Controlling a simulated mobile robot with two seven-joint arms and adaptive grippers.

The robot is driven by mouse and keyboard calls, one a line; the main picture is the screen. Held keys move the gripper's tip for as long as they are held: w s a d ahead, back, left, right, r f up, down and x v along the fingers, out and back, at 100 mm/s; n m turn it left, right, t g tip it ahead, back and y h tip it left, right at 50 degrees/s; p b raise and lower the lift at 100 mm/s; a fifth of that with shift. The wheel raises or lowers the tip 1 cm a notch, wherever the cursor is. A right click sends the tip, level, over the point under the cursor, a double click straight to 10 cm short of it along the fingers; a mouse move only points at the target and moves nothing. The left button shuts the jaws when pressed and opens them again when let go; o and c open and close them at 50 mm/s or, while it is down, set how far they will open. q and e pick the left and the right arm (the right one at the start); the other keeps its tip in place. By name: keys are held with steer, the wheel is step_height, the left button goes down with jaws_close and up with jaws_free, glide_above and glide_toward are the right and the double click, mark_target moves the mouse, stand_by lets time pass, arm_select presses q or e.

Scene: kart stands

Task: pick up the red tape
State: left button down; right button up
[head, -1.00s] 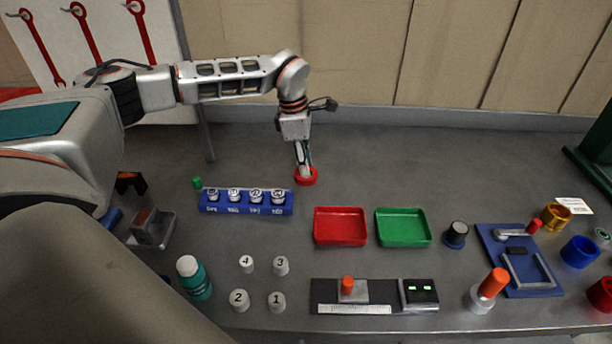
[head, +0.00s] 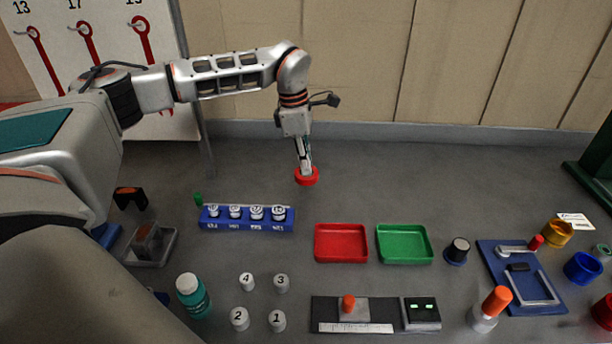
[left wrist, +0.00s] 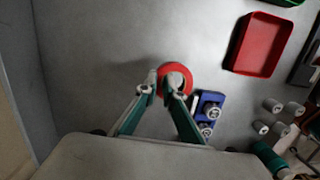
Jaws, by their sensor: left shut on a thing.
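The red tape (head: 307,178) is a ring at the back of the grey table, behind the blue rack. My left gripper (head: 305,168) points down and is shut on it. In the left wrist view both fingertips (left wrist: 161,86) meet the near side of the red tape (left wrist: 186,72), and a shadow lies to its left. The tape appears a little above the table; the exact gap is hard to tell. My right gripper is in neither view.
The blue rack (head: 246,225) with several numbered pieces stands in front of the tape. A red tray (head: 341,243) and a green tray (head: 404,244) lie to the right. The table behind the trays is clear. A wall (head: 340,70) runs along the back.

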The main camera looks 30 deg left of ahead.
arm_select(q)
step_height(320, 180, up, 14)
steer(key=shift+r+p, duration=0.15)
steer(key=shift+p, duration=0.3)
